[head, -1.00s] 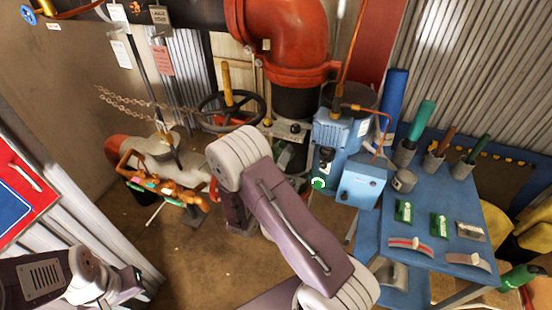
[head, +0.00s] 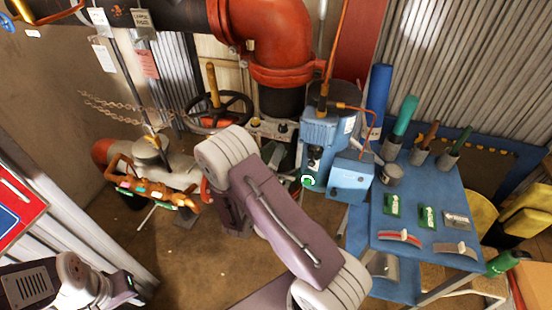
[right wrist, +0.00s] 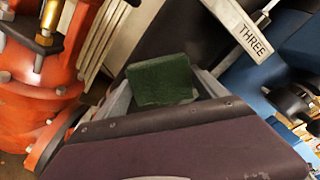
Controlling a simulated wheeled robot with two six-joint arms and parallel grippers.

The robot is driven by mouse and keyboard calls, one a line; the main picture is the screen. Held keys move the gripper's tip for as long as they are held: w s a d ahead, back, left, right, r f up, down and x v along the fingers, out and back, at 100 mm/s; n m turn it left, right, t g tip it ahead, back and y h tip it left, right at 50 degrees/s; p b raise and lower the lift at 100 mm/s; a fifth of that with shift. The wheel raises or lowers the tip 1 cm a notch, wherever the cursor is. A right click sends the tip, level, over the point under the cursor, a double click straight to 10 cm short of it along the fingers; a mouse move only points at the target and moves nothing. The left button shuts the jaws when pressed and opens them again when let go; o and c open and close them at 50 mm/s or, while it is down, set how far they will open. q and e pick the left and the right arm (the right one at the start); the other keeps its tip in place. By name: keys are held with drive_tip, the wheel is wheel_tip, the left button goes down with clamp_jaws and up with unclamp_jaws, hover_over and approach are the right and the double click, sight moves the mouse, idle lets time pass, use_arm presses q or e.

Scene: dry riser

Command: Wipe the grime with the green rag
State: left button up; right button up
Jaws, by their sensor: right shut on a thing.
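The green rag (right wrist: 158,78) is a dark green folded pad in the right wrist view. My right gripper (right wrist: 168,92) is shut on it, with grey fingers on either side. I cannot make out the grime in either view.
A blue pump (head: 322,132) stands beside a large red pipe (head: 276,40) and a black handwheel (head: 226,104). A tag reading THREE (right wrist: 252,38) hangs near the right gripper. A blue table (head: 424,180) with pots and small items is at the right. Brown floor (head: 160,245) is open at the left.

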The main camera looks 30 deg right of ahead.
drive_tip(key=shift+w+a, duration=0.45)
drive_tip(key=shift+d+r, duration=0.1)
drive_tip(key=s+d+p, duration=0.1)
drive_tip(key=s+d, duration=0.2)
drive_tip(key=shift+w+a, duration=1.55)
drive_tip(key=shift+p, duration=0.3)
drive_tip(key=v, duration=0.4)
drive_tip(key=shift+s+a+p, duration=0.25)
drive_tip(key=shift+a+p, duration=0.1)
drive_tip(key=shift+s+a, duration=0.45)
drive_tip(key=shift+s, duration=0.05)
